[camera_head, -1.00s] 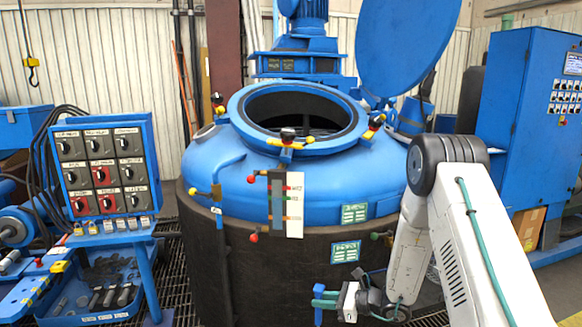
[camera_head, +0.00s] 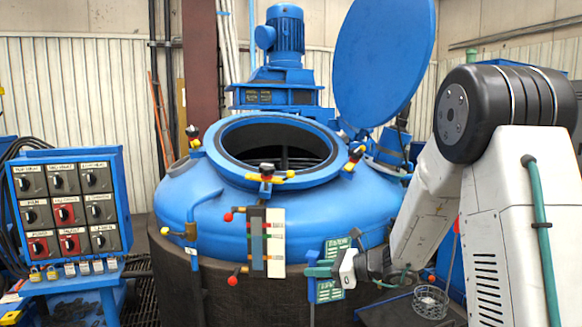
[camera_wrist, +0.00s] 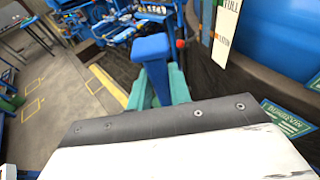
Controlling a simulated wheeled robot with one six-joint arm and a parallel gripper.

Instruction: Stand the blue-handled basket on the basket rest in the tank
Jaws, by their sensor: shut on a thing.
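My gripper (camera_head: 320,268) is in front of the tank's right side, below the rim. Its teal fingers are shut on an upright blue handle (camera_head: 312,258). The wrist view shows the same blue handle (camera_wrist: 152,62) between the teal fingers (camera_wrist: 160,92). A thin dark rod drops below it; the basket itself is out of view. The blue tank (camera_head: 215,205) has a round open mouth with a wide blue rim (camera_head: 232,172). Inside it is dark with some upright bars; I cannot make out the basket rest. The gripper is outside the tank, lower than the mouth.
Coloured levers (camera_head: 267,178) stick up around the rim. The raised blue lid (camera_head: 382,60) stands behind right. A switch panel (camera_head: 70,205) is at the left. A wire basket (camera_head: 430,302) sits on a dark tray at lower right, near a red-tipped rod (camera_head: 457,225).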

